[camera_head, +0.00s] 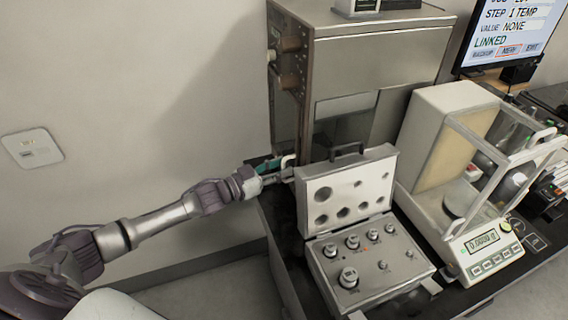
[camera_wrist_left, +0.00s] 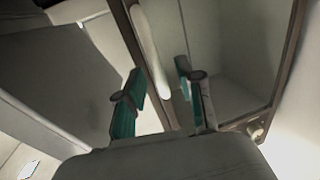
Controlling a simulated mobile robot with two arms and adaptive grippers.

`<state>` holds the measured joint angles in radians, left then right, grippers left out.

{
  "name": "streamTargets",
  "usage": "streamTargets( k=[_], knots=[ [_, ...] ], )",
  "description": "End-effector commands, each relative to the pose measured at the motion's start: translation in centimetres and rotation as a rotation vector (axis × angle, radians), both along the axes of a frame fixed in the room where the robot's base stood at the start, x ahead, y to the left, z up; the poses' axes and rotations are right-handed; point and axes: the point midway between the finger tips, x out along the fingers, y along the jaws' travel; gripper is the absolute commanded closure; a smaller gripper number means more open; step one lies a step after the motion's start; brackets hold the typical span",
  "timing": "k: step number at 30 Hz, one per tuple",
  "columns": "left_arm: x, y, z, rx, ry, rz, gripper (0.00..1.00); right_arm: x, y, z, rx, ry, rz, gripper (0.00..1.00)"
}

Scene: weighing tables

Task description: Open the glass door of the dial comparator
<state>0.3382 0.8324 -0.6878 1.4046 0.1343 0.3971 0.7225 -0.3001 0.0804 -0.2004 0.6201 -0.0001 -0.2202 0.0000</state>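The tall metal cabinet (camera_head: 375,55), which I take to be the dial comparator, stands at the back with a glass panel (camera_head: 343,118) in its front. In the left wrist view, a framed glass door (camera_wrist_left: 225,45) fills the upper right, with a pale bar handle (camera_wrist_left: 150,45) along its edge. My left gripper (camera_head: 280,168) is at the cabinet's lower left. In the left wrist view its teal fingers (camera_wrist_left: 160,78) are apart, with the handle's lower end between them. I cannot tell whether they touch it, or whether the door is ajar. My right gripper is not in view.
An open weight case (camera_head: 345,195) with several weights stands in front of the cabinet. A glass-sided balance (camera_head: 450,165) stands to its right, below a monitor (camera_head: 512,35). A bare wall (camera_head: 130,80) with a socket plate (camera_head: 33,148) is at left.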

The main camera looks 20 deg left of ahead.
Motion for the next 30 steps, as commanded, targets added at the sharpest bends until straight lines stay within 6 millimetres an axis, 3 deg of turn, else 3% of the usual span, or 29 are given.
streamTargets(
  k=[6, 14, 21, 30],
  knots=[
    [1.20, -0.84, 0.01, 0.000, 0.000, 0.000, 0.63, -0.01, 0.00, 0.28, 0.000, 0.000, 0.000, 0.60],
    [1.24, -0.86, -0.04, 0.001, 0.001, 0.000, 0.63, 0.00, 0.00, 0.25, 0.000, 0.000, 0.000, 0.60],
    [1.22, -0.84, -0.03, 0.001, 0.001, 0.000, 1.00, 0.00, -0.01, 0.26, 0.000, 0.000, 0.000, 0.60],
    [1.21, -0.83, -0.03, 0.001, 0.001, 0.000, 1.00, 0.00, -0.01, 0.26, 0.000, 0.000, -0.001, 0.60]
  ],
)
